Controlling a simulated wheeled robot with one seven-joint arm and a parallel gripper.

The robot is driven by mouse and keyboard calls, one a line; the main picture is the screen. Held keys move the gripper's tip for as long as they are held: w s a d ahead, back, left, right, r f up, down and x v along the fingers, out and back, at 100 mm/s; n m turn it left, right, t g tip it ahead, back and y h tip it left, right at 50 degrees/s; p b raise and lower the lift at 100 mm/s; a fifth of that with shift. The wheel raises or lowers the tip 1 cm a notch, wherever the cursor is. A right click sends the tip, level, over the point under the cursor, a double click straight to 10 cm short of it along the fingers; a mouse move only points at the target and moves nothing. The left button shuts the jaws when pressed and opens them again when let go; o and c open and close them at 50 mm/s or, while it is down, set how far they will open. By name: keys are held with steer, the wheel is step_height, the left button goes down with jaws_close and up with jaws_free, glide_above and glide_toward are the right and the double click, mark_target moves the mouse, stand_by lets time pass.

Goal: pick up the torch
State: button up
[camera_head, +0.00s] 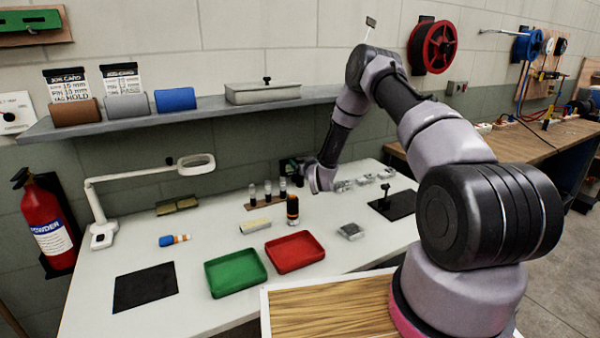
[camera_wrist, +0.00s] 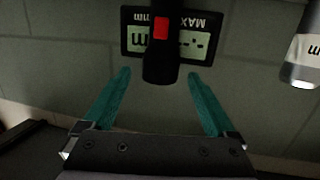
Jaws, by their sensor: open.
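A black cylinder with a red patch, which looks like the torch (camera_wrist: 160,68), shows in the wrist view just beyond the gap between my fingertips. My gripper (camera_wrist: 158,78) is open, with one teal finger on each side of the gap and nothing clamped. In the head view my gripper (camera_head: 291,167) is low over the back of the white table, beside a row of small upright cylinders (camera_head: 268,188). An upright black cylinder with an orange band (camera_head: 292,209) stands in front of it; I cannot tell whether this is the same object.
A silver cylinder (camera_wrist: 304,60) is at the right of the wrist view, and a display panel (camera_wrist: 190,42) is behind the black cylinder. A green tray (camera_head: 236,273), a red tray (camera_head: 295,252) and a magnifier lamp (camera_head: 98,205) occupy the table. A shelf (camera_head: 215,112) overhangs its back.

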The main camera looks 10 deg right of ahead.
steer(key=shift+w, duration=0.45)
steer(key=shift+c, duration=0.3)
jaws_close()
